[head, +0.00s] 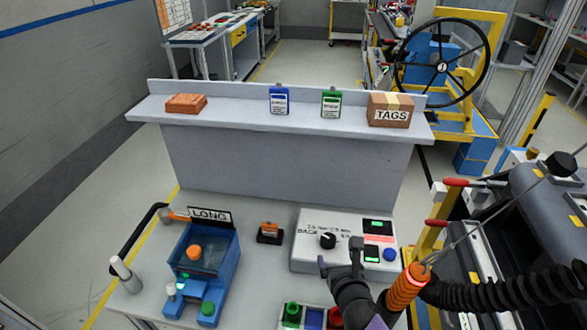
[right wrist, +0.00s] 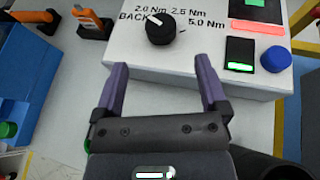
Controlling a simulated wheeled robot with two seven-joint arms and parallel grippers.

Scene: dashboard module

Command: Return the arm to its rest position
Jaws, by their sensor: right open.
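My right gripper (head: 341,262) is open and empty at the front edge of a white control box in the head view. In the right wrist view its two purple fingers (right wrist: 161,88) stand apart, with nothing between them but the box's face. The white control box (head: 308,251) carries a black knob (head: 327,241), which also shows in the right wrist view (right wrist: 160,28). The knob sits apart from the fingers, beyond their tips. The box also has a lit green rocker (right wrist: 240,55) and a blue button (right wrist: 276,61). My left gripper does not show in either view.
A blue fixture (head: 206,262) marked LONG stands left on the bench. A small orange-and-black item (head: 270,233) lies between it and the box. A grey shelf (head: 230,108) behind holds a TAGS box (head: 390,110). An orange tool (head: 408,287) hangs right of my arm.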

